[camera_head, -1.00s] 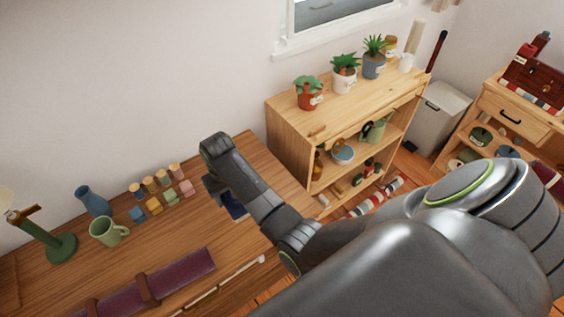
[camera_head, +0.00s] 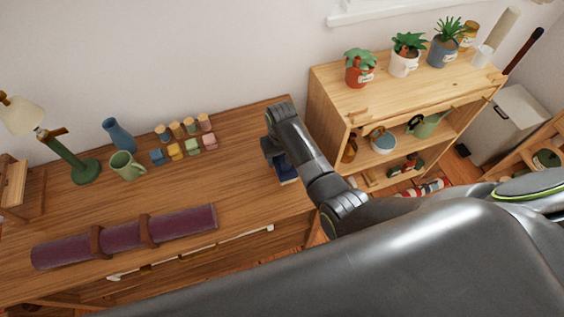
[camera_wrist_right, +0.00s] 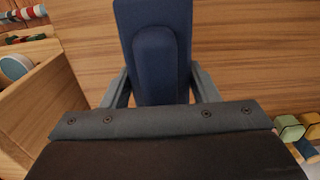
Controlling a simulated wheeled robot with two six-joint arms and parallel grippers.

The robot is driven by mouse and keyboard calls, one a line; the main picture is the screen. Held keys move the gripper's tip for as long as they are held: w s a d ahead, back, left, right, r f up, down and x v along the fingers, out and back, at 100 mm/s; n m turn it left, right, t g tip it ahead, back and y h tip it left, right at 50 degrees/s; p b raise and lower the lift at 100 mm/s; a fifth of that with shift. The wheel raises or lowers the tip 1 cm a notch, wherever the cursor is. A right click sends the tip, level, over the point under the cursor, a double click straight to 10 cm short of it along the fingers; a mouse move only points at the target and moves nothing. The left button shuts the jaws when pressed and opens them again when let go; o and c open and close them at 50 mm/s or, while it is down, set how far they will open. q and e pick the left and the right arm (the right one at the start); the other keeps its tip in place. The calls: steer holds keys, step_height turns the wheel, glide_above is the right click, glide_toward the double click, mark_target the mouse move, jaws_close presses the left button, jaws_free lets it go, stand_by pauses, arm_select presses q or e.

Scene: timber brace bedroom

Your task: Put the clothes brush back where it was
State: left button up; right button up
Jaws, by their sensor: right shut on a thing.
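The clothes brush (camera_wrist_right: 155,50) shows in the right wrist view as a dark blue piece with a raised, rounded middle. My right gripper (camera_wrist_right: 150,88) is shut on it, with one grey finger at each side. In the head view a little of the brush's blue (camera_head: 287,168) shows below my right gripper (camera_head: 272,148), over the right end of the wooden desk (camera_head: 235,185). My wrist hides most of it there. I cannot tell whether the brush touches the desk top. My left gripper is not in view.
Small coloured blocks (camera_head: 175,150), a green mug (camera_head: 126,166), a blue vase (camera_head: 118,135), a lamp (camera_head: 70,165) and a purple strapped roll (camera_head: 120,236) are on the desk. A shelf unit with potted plants (camera_head: 335,95) stands just right. Bare desk lies between blocks and gripper.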

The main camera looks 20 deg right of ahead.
step_height(320, 180, down, 3)
steer(key=shift+f, duration=0.2)
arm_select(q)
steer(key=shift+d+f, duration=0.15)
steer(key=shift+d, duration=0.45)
arm_select(e)
steer(key=shift+f, duration=0.15)
steer(key=o, duration=1)
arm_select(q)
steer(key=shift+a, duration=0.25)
arm_select(e)
steer(key=shift+r, duration=0.65)
step_height(320, 180, up, 11)
